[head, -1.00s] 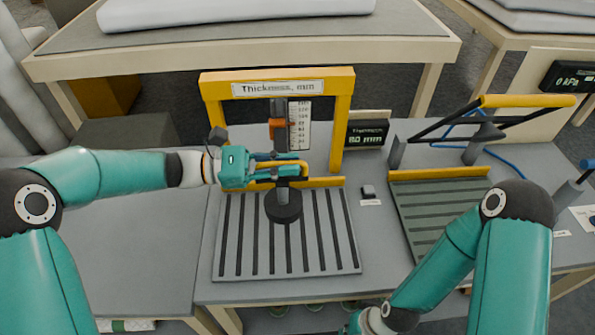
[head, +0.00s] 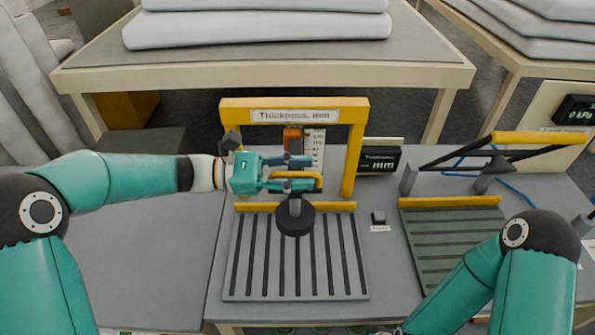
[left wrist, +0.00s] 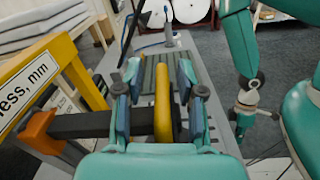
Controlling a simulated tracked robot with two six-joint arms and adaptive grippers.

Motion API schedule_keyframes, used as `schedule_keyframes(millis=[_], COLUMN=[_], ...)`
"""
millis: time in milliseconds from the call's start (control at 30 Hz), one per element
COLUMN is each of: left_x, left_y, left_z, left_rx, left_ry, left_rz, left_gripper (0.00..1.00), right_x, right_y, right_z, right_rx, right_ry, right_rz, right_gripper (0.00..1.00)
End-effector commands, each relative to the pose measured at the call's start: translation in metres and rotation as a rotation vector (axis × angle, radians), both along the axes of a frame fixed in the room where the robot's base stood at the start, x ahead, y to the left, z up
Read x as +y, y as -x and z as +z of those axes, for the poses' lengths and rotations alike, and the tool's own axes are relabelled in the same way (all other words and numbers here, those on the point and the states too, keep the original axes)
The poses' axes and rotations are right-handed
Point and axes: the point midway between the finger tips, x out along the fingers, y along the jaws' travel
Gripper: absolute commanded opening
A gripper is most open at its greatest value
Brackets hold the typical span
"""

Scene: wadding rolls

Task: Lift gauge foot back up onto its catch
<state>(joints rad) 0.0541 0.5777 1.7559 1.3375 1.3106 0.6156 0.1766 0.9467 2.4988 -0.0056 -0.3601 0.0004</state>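The thickness gauge is a yellow frame (head: 357,150) with a sign across its top. Its black round foot (head: 295,221) is above the slatted plate (head: 243,270); I cannot tell the gap. An orange pointer (head: 293,137) sits high by the scale, and also shows in the left wrist view (left wrist: 40,131). My left gripper (head: 300,173) has its fingers apart, one above and one below the yellow handle (left wrist: 162,105). The handle lies between them, closer to the lower finger, with gaps visible. The catch cannot be made out.
A dark display (head: 380,160) stands right of the frame, its digits unclear. A small grey block (head: 378,217) lies on the bench. Right is a ribbed green plate (head: 450,240) under a yellow-handled lever (head: 540,138). The bench left of the gauge is clear.

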Motion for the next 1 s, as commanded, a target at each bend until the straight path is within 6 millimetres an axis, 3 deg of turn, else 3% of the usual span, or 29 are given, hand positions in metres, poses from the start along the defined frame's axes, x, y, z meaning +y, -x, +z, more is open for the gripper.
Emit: schedule_keyframes(millis=[267, 700, 1000], left_x=[0.015, 0.097, 0.120], left_y=[0.001, 0.007, 0.009], left_z=[-0.002, -0.002, -0.002], left_rx=[0.001, 0.001, 0.000], left_ry=[-0.001, -0.001, -0.001], left_rz=[0.002, 0.004, 0.001], left_gripper=[0.38, 0.38, 0.38], right_x=[0.000, 0.000, 0.000], right_y=[0.000, 0.000, 0.000], right_z=[0.000, 0.000, 0.000], right_rx=[0.000, 0.000, 0.000], right_ry=[0.000, 0.000, 0.000], right_rz=[0.000, 0.000, 0.000], right_gripper=[0.00, 0.00, 0.00])
